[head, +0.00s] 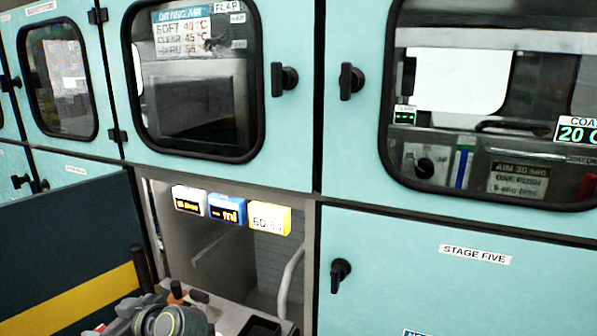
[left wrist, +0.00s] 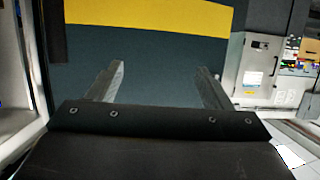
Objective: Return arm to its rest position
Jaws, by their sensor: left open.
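My left gripper (left wrist: 157,85) shows in the left wrist view, with its two grey fingers wide apart and nothing between them. It faces a dark teal panel (left wrist: 140,60) with a yellow band. In the head view neither gripper can be made out. My right gripper is not in view.
Teal cabinets with windowed doors (head: 195,75) and black knobs fill the head view. An open bay (head: 200,255) holds white, blue and yellow display modules (head: 228,209). A dark panel with a yellow stripe (head: 75,300) stands at the left. A headset (head: 172,322) lies near the bottom.

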